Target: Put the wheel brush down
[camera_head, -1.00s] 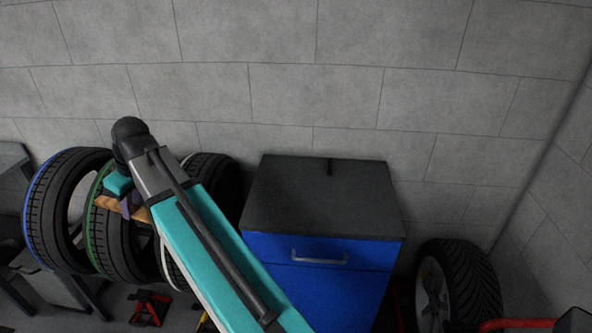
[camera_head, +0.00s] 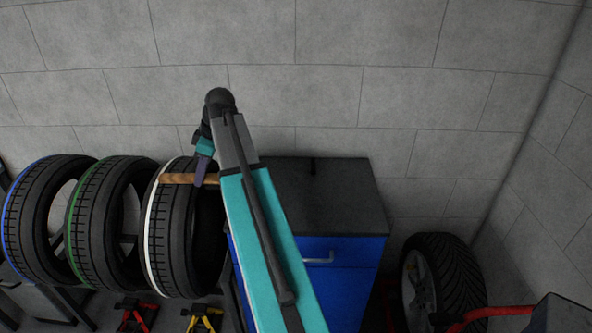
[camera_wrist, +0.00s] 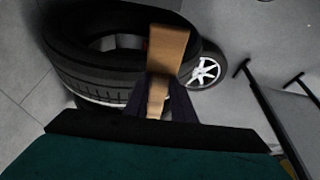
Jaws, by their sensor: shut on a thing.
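The wheel brush shows as a wooden handle (camera_head: 188,179) in the head view, lying across the front of the white-striped tyre's upper part. In the wrist view the wooden piece (camera_wrist: 168,55) sticks out ahead from between the dark fingers. My gripper (camera_head: 202,175) is shut on it, also seen in the wrist view (camera_wrist: 157,105). The brush is held up in the air, roughly level; its bristles cannot be made out. Whether it touches the tyre cannot be told.
Tyres with blue (camera_head: 40,215), green (camera_head: 105,220) and white (camera_head: 170,235) stripes stand in a row on the left. A blue cabinet (camera_head: 345,265) with a clear dark top (camera_head: 335,195) stands right of my gripper. A wheel (camera_head: 440,280) stands further right, by red tubing (camera_head: 495,313).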

